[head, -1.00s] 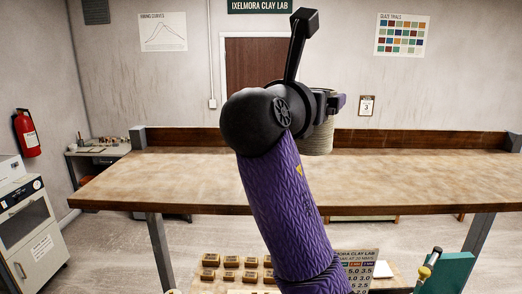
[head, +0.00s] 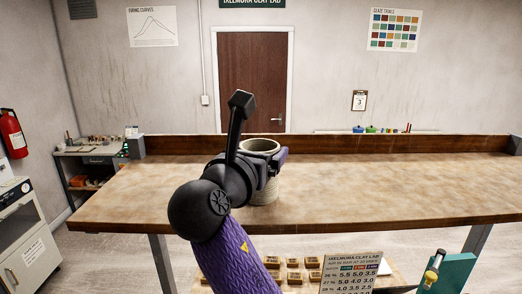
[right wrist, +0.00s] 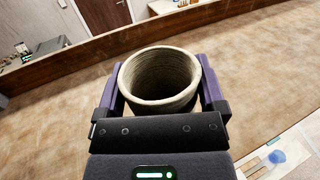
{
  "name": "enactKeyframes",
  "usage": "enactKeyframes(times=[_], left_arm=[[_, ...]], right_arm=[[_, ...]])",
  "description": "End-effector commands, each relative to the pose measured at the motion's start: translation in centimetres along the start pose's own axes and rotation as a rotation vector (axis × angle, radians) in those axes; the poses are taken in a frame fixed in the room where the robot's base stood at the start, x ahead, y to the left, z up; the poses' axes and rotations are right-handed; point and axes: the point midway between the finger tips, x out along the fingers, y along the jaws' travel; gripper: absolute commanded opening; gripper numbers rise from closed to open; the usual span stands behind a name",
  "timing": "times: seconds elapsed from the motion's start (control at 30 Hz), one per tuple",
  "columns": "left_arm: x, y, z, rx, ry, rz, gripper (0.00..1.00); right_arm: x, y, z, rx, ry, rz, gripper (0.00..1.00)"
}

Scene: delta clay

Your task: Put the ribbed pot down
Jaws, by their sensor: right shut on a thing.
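The ribbed pot (head: 262,185) is a pale beige, open-topped cylinder. In the head view it is upright over the middle of the wooden table (head: 380,190), partly hidden by my right arm. My right gripper (head: 270,160) is shut on the pot, with a purple finger on each side. In the right wrist view the pot (right wrist: 160,80) sits between the fingers of the right gripper (right wrist: 160,90) and its inside looks empty. I cannot tell whether its base touches the tabletop. My left gripper is not in view.
The tabletop around the pot is clear, with a raised wooden back board (head: 400,144). Below the front edge is a lower surface with several small brown blocks (head: 292,263), a number chart (head: 352,272) and a teal object (head: 455,272).

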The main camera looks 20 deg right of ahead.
Motion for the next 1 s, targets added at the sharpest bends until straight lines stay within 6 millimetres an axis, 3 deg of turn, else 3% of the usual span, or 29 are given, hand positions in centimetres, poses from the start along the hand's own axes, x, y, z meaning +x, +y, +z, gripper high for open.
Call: enactKeyframes(times=[0.13,0.17,0.2,0.47,0.57,0.8,1.0], left_arm=[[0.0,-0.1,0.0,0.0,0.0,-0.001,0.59],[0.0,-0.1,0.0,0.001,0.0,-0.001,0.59],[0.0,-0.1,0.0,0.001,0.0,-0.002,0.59],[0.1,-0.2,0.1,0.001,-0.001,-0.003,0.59],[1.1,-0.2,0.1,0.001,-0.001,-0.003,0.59],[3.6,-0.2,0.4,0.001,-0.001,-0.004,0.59],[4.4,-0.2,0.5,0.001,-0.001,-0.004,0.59]], right_arm=[[0.0,0.0,-0.2,0.0,0.001,0.0,0.25],[0.0,0.0,-0.2,0.0,0.001,0.0,0.93],[0.0,0.0,-0.2,0.0,0.001,0.0,1.0],[-0.1,0.0,0.1,0.001,0.0,0.001,1.0],[-1.9,0.1,-0.3,0.003,-0.002,0.005,1.0],[-8.7,0.1,-0.4,0.004,0.001,0.006,1.0],[-11.7,0.1,-0.1,0.001,0.0,0.003,1.0]])
